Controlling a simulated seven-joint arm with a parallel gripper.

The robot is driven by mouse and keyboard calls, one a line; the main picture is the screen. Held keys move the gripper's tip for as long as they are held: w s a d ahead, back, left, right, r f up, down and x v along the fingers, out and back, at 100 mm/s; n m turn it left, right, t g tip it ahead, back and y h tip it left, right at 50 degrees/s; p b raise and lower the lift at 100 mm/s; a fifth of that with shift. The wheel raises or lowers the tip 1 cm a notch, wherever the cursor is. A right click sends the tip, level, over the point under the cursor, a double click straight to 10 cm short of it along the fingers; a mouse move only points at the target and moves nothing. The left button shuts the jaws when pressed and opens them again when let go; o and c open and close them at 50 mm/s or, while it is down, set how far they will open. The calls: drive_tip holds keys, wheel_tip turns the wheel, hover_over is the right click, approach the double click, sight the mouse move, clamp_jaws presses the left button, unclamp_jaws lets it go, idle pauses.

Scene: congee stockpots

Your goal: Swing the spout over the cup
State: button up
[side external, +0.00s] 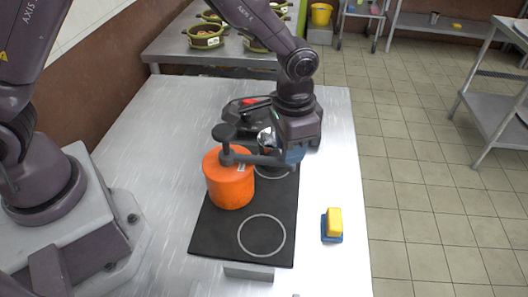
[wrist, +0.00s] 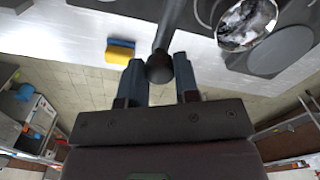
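An orange cylinder (side external: 229,184) stands on the black hob, with a dark upright post and round cap (side external: 225,132) on top. A dark grey bar, which I take as the spout (side external: 250,159), runs from the post to the right. My gripper (side external: 293,155) is at the bar's far end. In the wrist view the bar's round end (wrist: 160,69) sits between the two blue fingers (wrist: 160,80), which appear to touch it on both sides. A shiny metal vessel, likely the cup (side external: 265,137), stands behind the bar, partly hidden; it also shows in the wrist view (wrist: 247,22).
The black hob (side external: 216,226) has a bare ring in front. A yellow and blue sponge (side external: 332,225) lies near the counter's right edge. Green pots (side external: 205,36) stand on the back counter.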

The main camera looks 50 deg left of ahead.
drive_tip(key=w+a, duration=0.3)
drive_tip(key=a, duration=0.4)
drive_tip(key=shift+w+a, duration=0.2)
drive_tip(key=shift+a, duration=0.05)
idle(1.2)
drive_tip(key=shift+a, duration=1)
